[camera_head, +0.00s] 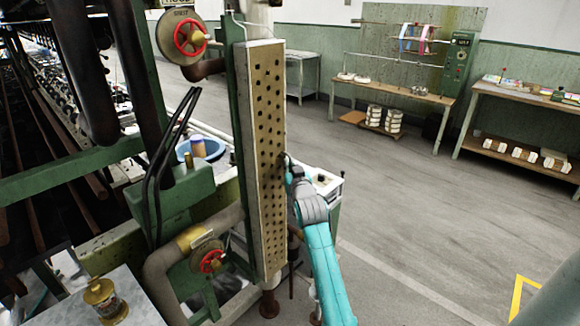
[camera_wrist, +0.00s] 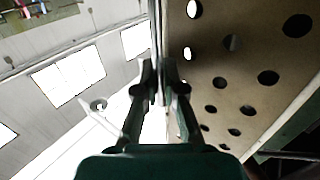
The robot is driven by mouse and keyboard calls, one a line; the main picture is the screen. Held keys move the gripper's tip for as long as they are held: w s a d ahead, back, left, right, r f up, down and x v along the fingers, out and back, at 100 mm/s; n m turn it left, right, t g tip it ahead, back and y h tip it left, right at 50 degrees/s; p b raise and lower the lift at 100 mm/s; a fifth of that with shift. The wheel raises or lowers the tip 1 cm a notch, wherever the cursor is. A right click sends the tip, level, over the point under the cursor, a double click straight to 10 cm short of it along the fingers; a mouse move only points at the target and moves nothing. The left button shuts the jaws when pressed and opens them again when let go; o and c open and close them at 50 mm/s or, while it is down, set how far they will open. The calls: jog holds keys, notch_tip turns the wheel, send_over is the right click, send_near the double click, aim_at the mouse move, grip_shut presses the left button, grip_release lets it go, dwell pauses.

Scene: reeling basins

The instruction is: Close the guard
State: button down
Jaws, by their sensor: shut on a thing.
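The guard is a tall, upright tan panel with many round holes (camera_head: 262,120). It stands beside a green post at the left of the head view, and I cannot tell how far it is swung. In the wrist view the guard (camera_wrist: 245,65) fills the right side, with its edge running up the middle. My gripper (camera_wrist: 158,75) is shut on that edge. In the head view my teal arm reaches up from below, and my gripper (camera_head: 287,165) is at the guard's right edge, about mid-height, partly hidden.
A red handwheel valve (camera_head: 190,38) is left of the guard's top, and another (camera_head: 211,261) is low on a pipe. A white-topped cart (camera_head: 326,186) stands close behind my arm. Benches (camera_head: 395,88) line the far wall. The floor to the right is clear.

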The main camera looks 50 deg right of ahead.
jog(key=c, duration=1.3)
grip_release()
jog(key=shift+d, duration=0.15)
jog(key=shift+o, duration=0.2)
jog(key=v, duration=1.2)
jog(key=shift+f, duration=0.1)
